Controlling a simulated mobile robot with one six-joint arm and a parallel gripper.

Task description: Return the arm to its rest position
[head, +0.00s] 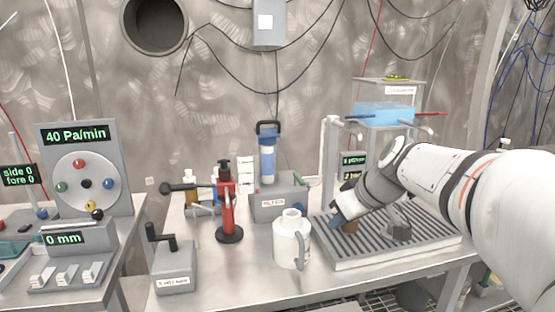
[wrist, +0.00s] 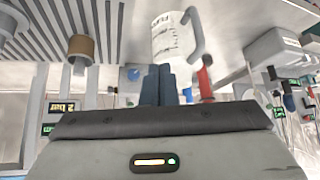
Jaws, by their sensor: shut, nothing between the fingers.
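My arm reaches in from the right side of the head view, with my gripper (head: 338,214) low over the left part of a ribbed drain tray (head: 375,252). In the wrist view the dark blue fingers of my gripper (wrist: 160,84) are together with nothing between them. A small brown cylinder (head: 350,227) stands on the tray close by the gripper, partly hidden by it. It also shows in the wrist view (wrist: 81,47), apart from the fingers. A white jug (head: 291,243) with a grey handle stands left of the tray.
A red pump-like stand (head: 228,205), a blue filter unit (head: 267,165), and a grey crank box (head: 174,268) stand left on the bench. A clear tank with blue liquid (head: 382,113) stands behind my arm. A gauge panel (head: 85,175) is at far left.

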